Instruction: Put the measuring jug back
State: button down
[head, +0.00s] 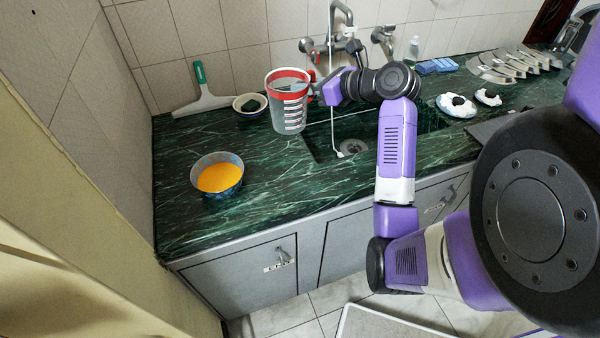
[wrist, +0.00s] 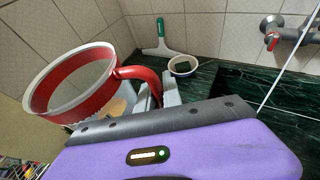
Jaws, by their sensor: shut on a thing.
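The measuring jug (head: 289,108) is clear with a red rim, red handle and printed scale marks. In the head view it is upright by the left end of the sink, over the green marble counter; I cannot tell whether its base touches the counter. My gripper (head: 314,88) is at the jug's right side, shut on its handle. In the wrist view the jug's red rim (wrist: 75,83) is at the left, and the red handle reaches to my gripper's fingers (wrist: 158,98). The jug's lower part is hidden there by my gripper's body.
A bowl of orange liquid (head: 219,178) stands on the counter at front left. A small bowl with a dark sponge (head: 251,104) and a squeegee (head: 203,92) are behind. The sink (head: 350,145), with a tap (head: 341,40), lies to the right. The counter's front left is otherwise clear.

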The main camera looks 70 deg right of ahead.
notch_tip(320, 180, down, 20)
jog(key=shift+a+r+b, duration=0.1)
jog(key=shift+r+b, duration=0.1)
jog(key=shift+b, duration=0.6)
jog(key=shift+f, duration=0.15)
jog(key=c, duration=1.5)
grip_release()
jog(key=shift+r, duration=0.2)
jog(key=v, duration=1.2)
